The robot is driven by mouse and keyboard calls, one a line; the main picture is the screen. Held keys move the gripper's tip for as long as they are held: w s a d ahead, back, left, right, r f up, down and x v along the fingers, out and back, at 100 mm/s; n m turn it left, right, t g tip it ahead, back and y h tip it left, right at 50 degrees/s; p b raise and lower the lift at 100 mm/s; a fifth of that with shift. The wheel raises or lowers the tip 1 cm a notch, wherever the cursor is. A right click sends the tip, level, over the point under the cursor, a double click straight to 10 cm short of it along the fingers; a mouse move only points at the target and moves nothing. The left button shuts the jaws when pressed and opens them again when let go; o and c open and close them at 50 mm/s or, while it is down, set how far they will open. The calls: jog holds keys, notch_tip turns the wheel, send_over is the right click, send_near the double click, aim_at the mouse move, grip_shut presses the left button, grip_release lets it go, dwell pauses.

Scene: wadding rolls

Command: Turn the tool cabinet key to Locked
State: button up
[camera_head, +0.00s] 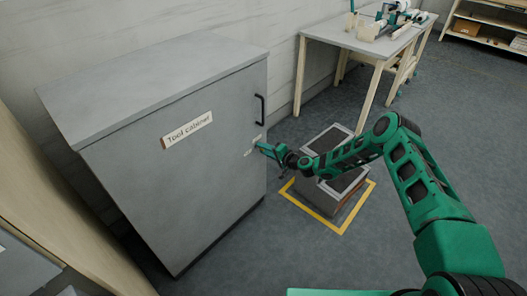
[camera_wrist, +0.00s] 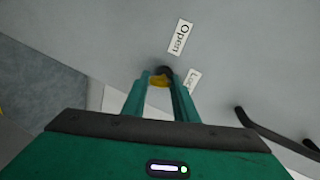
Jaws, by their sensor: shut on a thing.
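The grey tool cabinet (camera_head: 200,160) stands at the left in the head view, its door closed, with a "Tool cabinet" label (camera_head: 187,130) on the front. My gripper (camera_head: 260,146) reaches the right side of the cabinet front, below the black handle (camera_head: 260,109). In the wrist view my gripper (camera_wrist: 160,84) is shut on the yellow key (camera_wrist: 159,80), which sits at a dark round lock (camera_wrist: 163,71). An "Open" label (camera_wrist: 179,37) is above the lock. A partly hidden label starting "Loc" (camera_wrist: 193,80) is to its right. The key's exact angle is hard to tell.
The black handle also shows at the lower right in the wrist view (camera_wrist: 270,140). Grey boxes (camera_head: 328,195) stand inside a yellow floor outline (camera_head: 345,229) beside my forearm. A workbench (camera_head: 355,42) and a shelf (camera_head: 490,28) are farther back. Open floor lies at the right.

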jog(key=shift+w+d+f+m, duration=0.1)
jog(key=shift+w+d+m, duration=0.3)
jog(key=shift+m, duration=0.5)
jog(key=shift+s+g, duration=0.15)
jog(key=shift+g, duration=0.15)
jog(key=o, duration=1.1)
jog(key=shift+a, duration=0.1)
jog(key=shift+c, duration=0.2)
jog(key=shift+s+a, duration=0.1)
jog(key=shift+s, duration=0.1)
jog(key=v, duration=1)
jog(key=shift+d, duration=0.4)
